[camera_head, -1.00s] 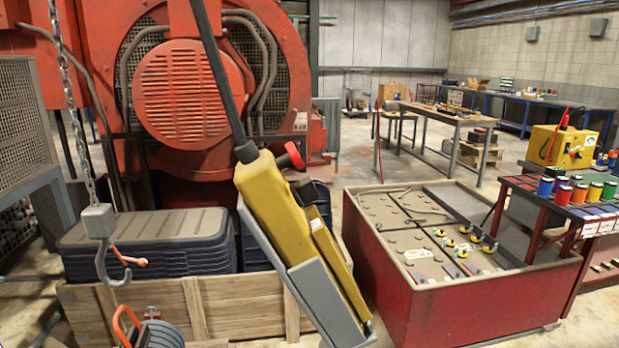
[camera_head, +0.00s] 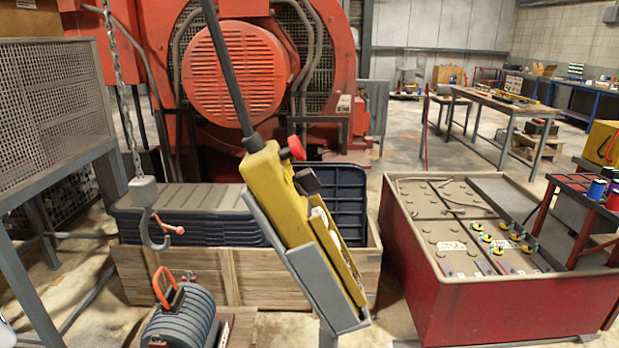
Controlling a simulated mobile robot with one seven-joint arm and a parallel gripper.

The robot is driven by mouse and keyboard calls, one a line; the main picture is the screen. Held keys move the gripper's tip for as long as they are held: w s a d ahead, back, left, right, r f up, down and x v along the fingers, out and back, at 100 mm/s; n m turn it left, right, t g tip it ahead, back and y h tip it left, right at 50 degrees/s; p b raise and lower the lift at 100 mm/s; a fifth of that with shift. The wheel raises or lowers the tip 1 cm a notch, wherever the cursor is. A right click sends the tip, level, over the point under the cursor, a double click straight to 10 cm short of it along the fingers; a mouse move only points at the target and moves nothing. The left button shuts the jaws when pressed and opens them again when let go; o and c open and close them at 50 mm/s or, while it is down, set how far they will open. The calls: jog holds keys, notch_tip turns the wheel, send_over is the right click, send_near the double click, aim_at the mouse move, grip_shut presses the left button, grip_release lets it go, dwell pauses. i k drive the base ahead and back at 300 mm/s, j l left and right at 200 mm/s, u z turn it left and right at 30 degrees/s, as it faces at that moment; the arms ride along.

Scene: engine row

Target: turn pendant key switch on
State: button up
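The yellow pendant (camera_head: 277,195) hangs tilted on a thick black cable (camera_head: 228,70) in the middle of the head camera view. Its lower part sits in a grey holder (camera_head: 316,283). A red knob (camera_head: 292,149) sticks out near its top right, and a dark block (camera_head: 307,181) sticks out below the knob. The pendant's control face is turned away to the right and seen only edge-on, so I cannot make out the key switch or its position. My gripper is not in view.
A hook (camera_head: 153,235) on a chain hangs to the left. Behind the pendant is a wooden crate (camera_head: 190,272) with stacked dark trays. A red battery box (camera_head: 480,312) stands at the right. Floor shows between crate and box. A coil with an orange handle (camera_head: 180,318) is at lower left.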

aim_at(306, 180)
jog(key=i+l, duration=0.1)
jog(key=l, duration=1)
jog(key=i+l, duration=0.15)
jog(key=l, duration=0.4)
jog(key=k+j, duration=0.1)
jog(key=j, duration=0.55)
jog(key=u, duration=0.05)
